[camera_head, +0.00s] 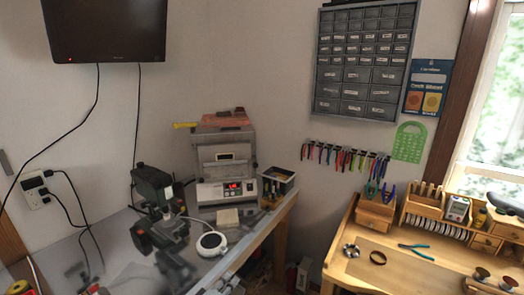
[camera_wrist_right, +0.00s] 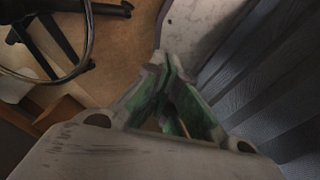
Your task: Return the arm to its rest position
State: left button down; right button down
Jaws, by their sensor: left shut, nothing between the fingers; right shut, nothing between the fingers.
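My right gripper (camera_wrist_right: 164,62) fills the middle of the right wrist view. Its worn, green-sided fingers meet at the tips, and nothing is between them. I cannot make out the right gripper in the head view.
The grey bench (camera_head: 128,238) carries a black microscope (camera_head: 155,190), a boxy machine (camera_head: 225,165) and a round white device (camera_head: 211,243). A wooden workbench (camera_head: 400,262) with pliers stands right. The right wrist view shows a round-rimmed dark frame (camera_wrist_right: 88,35) and a ribbed dark surface (camera_wrist_right: 265,75).

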pick_arm(q)
jog(key=s+a+f+m+g+y+b, duration=0.15)
jog(key=s+f, duration=0.35)
jog(key=f, duration=0.8)
jog(key=s+a+f+m+g+y, duration=0.1)
jog(key=s+f+m+g, duration=0.3)
jog(key=f, duration=0.9)
jog(key=s+a+f+n+g+y, duration=0.1)
jog(key=s+a+f+g, duration=0.1)
jog(key=s+f, duration=0.8)
jog(key=s+a+f+m+g+y+b, duration=0.1)
jog(key=s+a+f+m+g, duration=0.2)
jog(key=s+f, duration=0.9)
jog(key=s+a+f+m+g+y+b, duration=0.1)
jog(key=s+a+f+m+g+y, duration=0.1)
jog(key=s+a+f, duration=0.6)
jog(key=s+f+m+g, duration=0.1)
jog(key=s+f, duration=0.3)
jog(key=s, duration=0.5)
jog(key=shift+s+m, duration=0.35)
jog(key=shift+m, duration=0.1)
